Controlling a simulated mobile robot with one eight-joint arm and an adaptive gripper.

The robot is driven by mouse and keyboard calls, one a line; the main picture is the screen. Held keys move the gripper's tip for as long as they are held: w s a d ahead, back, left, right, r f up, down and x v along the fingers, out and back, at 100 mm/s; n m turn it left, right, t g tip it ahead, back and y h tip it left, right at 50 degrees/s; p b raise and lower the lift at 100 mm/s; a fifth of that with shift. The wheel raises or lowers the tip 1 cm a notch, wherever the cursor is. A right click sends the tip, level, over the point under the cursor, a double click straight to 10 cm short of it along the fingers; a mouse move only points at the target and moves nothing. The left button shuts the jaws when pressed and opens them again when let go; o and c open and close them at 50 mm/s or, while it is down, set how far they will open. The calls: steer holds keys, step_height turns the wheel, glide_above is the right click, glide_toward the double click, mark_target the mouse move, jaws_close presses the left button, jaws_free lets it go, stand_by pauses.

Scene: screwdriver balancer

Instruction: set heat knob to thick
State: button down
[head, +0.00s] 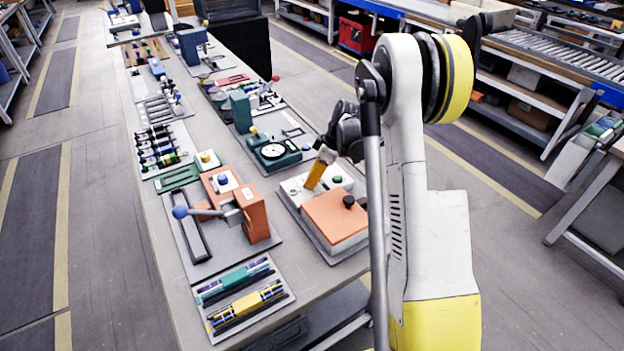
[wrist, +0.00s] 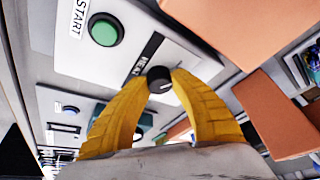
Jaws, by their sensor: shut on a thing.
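The heat knob (wrist: 159,77) is a small black round knob with a light mark, on the white panel (wrist: 205,66) of a machine. A black strip with partly hidden white lettering runs beside it, too covered to read fully. My gripper (wrist: 161,83) has its two yellow fingertips closed on the knob, one on each side. In the head view my gripper (head: 314,178) reaches down to the white and orange machine (head: 335,216), and the knob is hidden behind it. A green button (wrist: 104,30) labelled START sits on the same panel.
The machine's orange block (wrist: 225,25) stands close beside the fingers, with a black knob (head: 348,201) on top. A dial gauge fixture (head: 273,152) and an orange press with a blue-ended lever (head: 238,203) stand nearby on the crowded bench (head: 160,265).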

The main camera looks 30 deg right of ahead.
steer(key=m+h, duration=0.1)
steer(key=m, duration=0.2)
steer(key=m+t, duration=0.1)
steer(key=m, duration=0.1)
steer(key=shift+a+m+h+b, duration=0.1)
steer(key=shift+m+h+b, duration=0.2)
steer(key=shift+m+h, duration=0.1)
steer(key=m+h, duration=0.1)
steer(key=m, duration=0.1)
steer(key=m+h, duration=0.1)
steer(key=m, duration=0.2)
steer(key=shift+t+b, duration=0.3)
steer(key=shift+t, duration=0.1)
steer(key=m+h, duration=0.1)
steer(key=m, duration=0.2)
steer(key=m+h, duration=0.1)
steer(key=m, duration=0.2)
steer(key=shift+m+g+h, duration=0.3)
steer(key=shift+m+g, duration=0.1)
steer(key=m, duration=0.2)
steer(key=m+g+h, duration=0.1)
steer(key=m, duration=0.2)
steer(key=shift+g, duration=0.3)
steer(key=shift+m, duration=0.3)
steer(key=c, duration=1.1)
jaws_free()
